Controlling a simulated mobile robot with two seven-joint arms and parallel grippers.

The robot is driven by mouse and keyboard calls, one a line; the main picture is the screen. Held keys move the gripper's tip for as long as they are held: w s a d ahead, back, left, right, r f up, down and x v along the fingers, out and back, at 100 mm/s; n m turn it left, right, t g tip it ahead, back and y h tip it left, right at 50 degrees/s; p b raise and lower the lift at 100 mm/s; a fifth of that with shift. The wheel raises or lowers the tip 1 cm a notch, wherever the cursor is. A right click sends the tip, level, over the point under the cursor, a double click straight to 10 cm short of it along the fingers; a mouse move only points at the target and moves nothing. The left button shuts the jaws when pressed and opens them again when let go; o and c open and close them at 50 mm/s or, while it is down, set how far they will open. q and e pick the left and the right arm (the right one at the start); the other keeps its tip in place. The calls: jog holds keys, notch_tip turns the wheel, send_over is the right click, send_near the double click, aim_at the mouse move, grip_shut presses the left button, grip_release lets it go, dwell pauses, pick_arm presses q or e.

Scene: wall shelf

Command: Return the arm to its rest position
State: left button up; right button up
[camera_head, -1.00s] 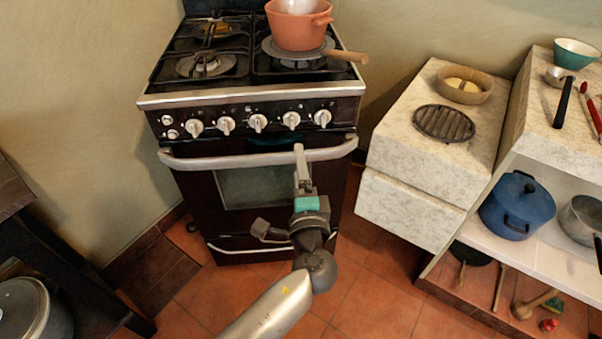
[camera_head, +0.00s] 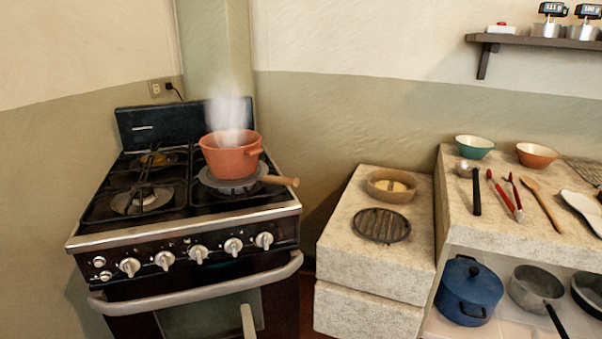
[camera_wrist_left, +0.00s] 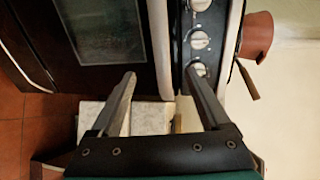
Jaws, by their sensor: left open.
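Only a grey tip of my left gripper (camera_head: 248,322) shows at the bottom edge of the head view, in front of the oven door. The dark stove (camera_head: 185,222) fills the left of the head view. Its oven door (camera_wrist_left: 95,30) and white knobs (camera_wrist_left: 199,42) also show, turned sideways, in the left wrist view. The rest of my left arm is out of the head view. My right gripper is in neither view.
A stone counter (camera_head: 345,235) with a bowl (camera_head: 391,194) and round trivet (camera_head: 381,225) stands right of the stove. Further right, a shelf unit (camera_head: 490,232) holds utensils above and a blue pot (camera_head: 468,292) below.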

pick_arm(q)
jog(key=s+a+f+n+g+h, duration=0.15)
jog(key=s+f, duration=0.25)
jog(key=f, duration=0.4)
jog(key=s+a+f+g+p, duration=0.1)
jog(key=s+f+g, duration=0.2)
jog(key=f, duration=0.5)
jog(key=s+a+f+n+g+h, duration=0.1)
jog(key=s+a+f+g, duration=0.2)
jog(key=f, duration=0.4)
jog(key=s+a+f+n+g, duration=0.1)
jog(key=s+a+f+n, duration=0.1)
jog(key=s, duration=0.6)
jog(key=s+a+f+n+g+h+p, duration=0.1)
jog(key=s+a+f+n+g, duration=0.1)
jog(key=s+f+n, duration=0.2)
jog(key=s+a+f+n+g+h, duration=0.1)
jog(key=s+a+f+n+g, duration=0.1)
jog(key=s+f, duration=0.5)
jog(key=s+n, duration=0.1)
jog(key=s, duration=0.4)
jog(key=shift+s+a, duration=0.2)
jog(key=shift+s, duration=0.05)
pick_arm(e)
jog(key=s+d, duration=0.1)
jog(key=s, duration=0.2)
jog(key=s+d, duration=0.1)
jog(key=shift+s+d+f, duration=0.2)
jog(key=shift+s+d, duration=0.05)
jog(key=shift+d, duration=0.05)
